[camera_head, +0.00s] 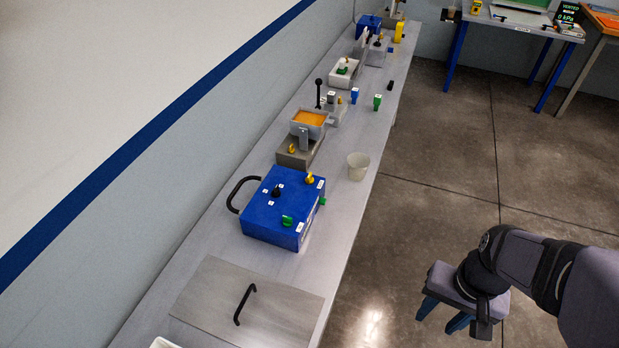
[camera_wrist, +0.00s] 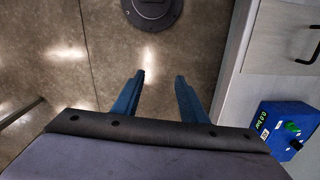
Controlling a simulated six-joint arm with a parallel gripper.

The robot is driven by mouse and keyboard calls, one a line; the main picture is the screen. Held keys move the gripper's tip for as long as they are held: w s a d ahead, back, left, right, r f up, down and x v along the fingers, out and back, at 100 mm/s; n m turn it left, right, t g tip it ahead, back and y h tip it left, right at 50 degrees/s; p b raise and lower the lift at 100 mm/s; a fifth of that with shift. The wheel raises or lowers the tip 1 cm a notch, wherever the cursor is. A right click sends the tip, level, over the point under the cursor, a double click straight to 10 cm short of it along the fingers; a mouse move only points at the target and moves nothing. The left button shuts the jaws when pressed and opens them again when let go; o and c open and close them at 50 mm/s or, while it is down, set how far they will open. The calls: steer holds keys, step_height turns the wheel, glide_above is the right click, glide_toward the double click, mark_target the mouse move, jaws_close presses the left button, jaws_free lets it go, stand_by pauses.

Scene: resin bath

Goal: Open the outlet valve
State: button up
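A blue box (camera_head: 262,222) on the long bench carries a black knob (camera_head: 277,191), a green knob (camera_head: 287,221) and a yellow knob (camera_head: 310,178), with small white labels too small to read. Another green part sticks out at its right side. I cannot tell which of these, or of the other knobs on the bench, is the outlet valve. A blue unit with a green display (camera_wrist: 277,128) also shows at the right edge of the wrist view. My gripper (camera_head: 445,312) is open and empty over the floor, right of the bench. Its two blue fingers (camera_wrist: 160,88) are spread apart.
A translucent cup (camera_head: 358,167) stands near the bench's right edge. Behind the box is an orange-filled container (camera_head: 309,118) on a grey base. A metal lid with a black handle (camera_head: 245,304) lies in front. Floor between gripper and bench is clear.

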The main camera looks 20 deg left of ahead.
steer(key=w+a+f+m+y+b, duration=0.3)
steer(key=w+a+f+m+b, duration=0.25)
steer(key=w+a, duration=0.25)
steer(key=m+y+b, duration=0.9)
steer(key=y+b, duration=0.1)
steer(key=b, duration=0.2)
glide_toward(311, 175)
steer(key=s+f, duration=0.2)
steer(key=f, duration=0.1)
steer(key=s+d+f, duration=0.1)
steer(key=s+f, duration=0.2)
steer(key=shift+d, duration=0.15)
steer(key=w+a+m+y+b, duration=0.1)
steer(key=w, duration=0.1)
steer(key=w+a+r+m+y+b, duration=0.1)
steer(key=w+a+y, duration=0.1)
steer(key=shift+a+r+y, duration=0.15)
steer(key=shift+y, duration=0.15)
steer(key=shift+w+a+r+y+b, duration=0.25)
steer(key=shift+w+r+y+b, duration=0.15)
steer(key=shift+r, duration=0.1)
steer(key=shift+a, duration=0.1)
steer(key=shift+a+p, duration=0.7)
steer(key=shift+a, duration=2.85)
